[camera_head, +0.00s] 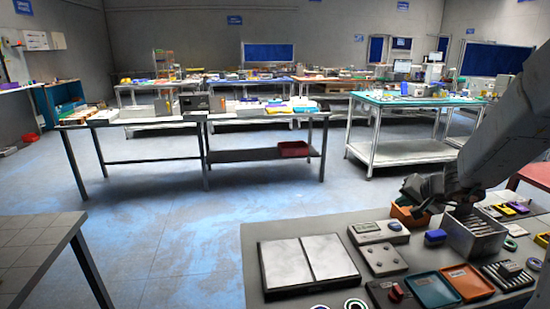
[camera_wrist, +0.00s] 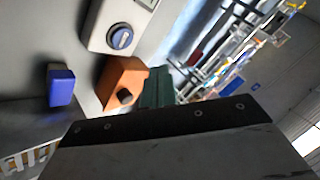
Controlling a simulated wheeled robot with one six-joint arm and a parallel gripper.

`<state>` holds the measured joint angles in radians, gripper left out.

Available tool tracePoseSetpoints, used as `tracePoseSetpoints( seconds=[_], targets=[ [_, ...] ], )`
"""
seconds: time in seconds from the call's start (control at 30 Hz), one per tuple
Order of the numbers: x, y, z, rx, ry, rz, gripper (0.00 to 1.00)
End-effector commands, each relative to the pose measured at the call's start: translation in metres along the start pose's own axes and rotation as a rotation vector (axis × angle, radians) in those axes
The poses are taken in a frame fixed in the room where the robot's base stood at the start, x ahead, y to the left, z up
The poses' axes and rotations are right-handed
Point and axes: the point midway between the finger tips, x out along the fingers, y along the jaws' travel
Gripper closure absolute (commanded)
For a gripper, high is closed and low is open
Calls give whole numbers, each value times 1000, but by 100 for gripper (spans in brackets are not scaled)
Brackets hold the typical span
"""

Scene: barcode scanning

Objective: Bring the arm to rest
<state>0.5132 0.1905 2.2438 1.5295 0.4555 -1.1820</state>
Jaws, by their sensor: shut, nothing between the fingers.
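My gripper (camera_head: 425,196) is at the lower right in the body camera view, on the end of my arm that comes in from the right edge. Nothing is held.
A grey metal bin (camera_head: 474,238) stands just below the gripper's right side.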

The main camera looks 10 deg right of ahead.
Motion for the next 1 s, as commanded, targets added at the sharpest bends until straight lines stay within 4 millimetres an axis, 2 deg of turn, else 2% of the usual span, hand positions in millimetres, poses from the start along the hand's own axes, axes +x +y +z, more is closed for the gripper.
tracePoseSetpoints(
  seconds=[0.07,0.13,0.23,0.37,0.5,0.6,0.73,0.9,1.0],
  targets=[
    [0,-5,7,44,-31,-25,100],
    [-1,-9,26,80,-104,-50,100],
    [-20,-26,59,90,-229,-83,100],
    [-60,-56,110,41,-412,-89,100],
    [-116,-74,168,-62,-596,-18,100],
    [-159,-75,203,-156,-694,78,100],
    [-212,-64,237,-290,-754,226,100],
    [-265,-46,257,-476,-725,378,100],
    [-282,-44,261,-576,-679,399,100]
  ],
)
